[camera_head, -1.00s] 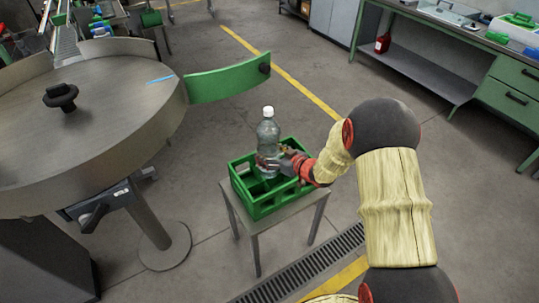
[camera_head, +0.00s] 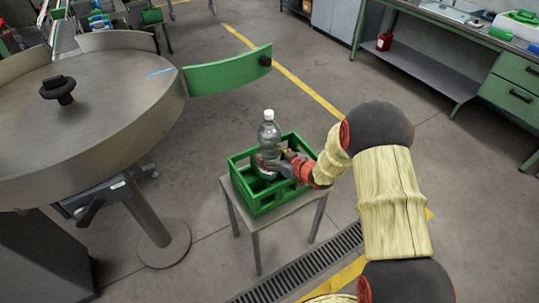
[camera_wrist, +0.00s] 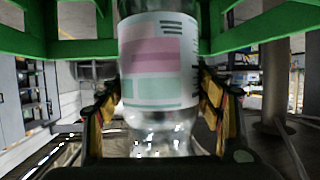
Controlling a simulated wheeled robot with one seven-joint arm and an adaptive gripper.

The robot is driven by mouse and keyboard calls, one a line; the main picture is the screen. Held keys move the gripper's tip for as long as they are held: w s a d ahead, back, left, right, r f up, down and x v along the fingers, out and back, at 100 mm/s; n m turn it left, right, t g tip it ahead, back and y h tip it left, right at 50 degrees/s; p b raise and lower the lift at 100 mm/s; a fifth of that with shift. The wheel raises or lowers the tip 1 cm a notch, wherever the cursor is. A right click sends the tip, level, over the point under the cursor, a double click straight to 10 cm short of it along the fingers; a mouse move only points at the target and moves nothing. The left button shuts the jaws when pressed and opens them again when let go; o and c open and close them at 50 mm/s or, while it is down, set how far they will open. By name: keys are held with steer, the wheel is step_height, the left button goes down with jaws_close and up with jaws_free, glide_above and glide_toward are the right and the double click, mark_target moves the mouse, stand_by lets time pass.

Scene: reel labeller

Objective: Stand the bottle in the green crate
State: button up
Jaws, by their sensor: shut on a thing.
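The clear bottle (camera_head: 269,138) with a white cap stands upright at the green crate (camera_head: 262,208), its lower part down behind the crate's rim. My gripper (camera_head: 270,162) comes in from the right, low over the crate, and is shut on the bottle. In the wrist view the bottle (camera_wrist: 158,70) with its pink and green label is between the two fingers (camera_wrist: 160,110). Green bars of the crate (camera_wrist: 240,32) show on both sides of it. Whether the bottle's base touches the crate floor is hidden.
The crate rests on a small grey stool (camera_head: 290,212). A large round metal table (camera_head: 90,110) with a green curved guard (camera_head: 228,72) stands at the left. A floor drain (camera_head: 300,268) runs in front. A green workbench (camera_head: 510,95) is at the back right.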

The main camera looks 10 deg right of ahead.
steer(key=shift+w, duration=0.15)
steer(key=o, duration=2.1)
steer(key=shift+f, duration=0.2)
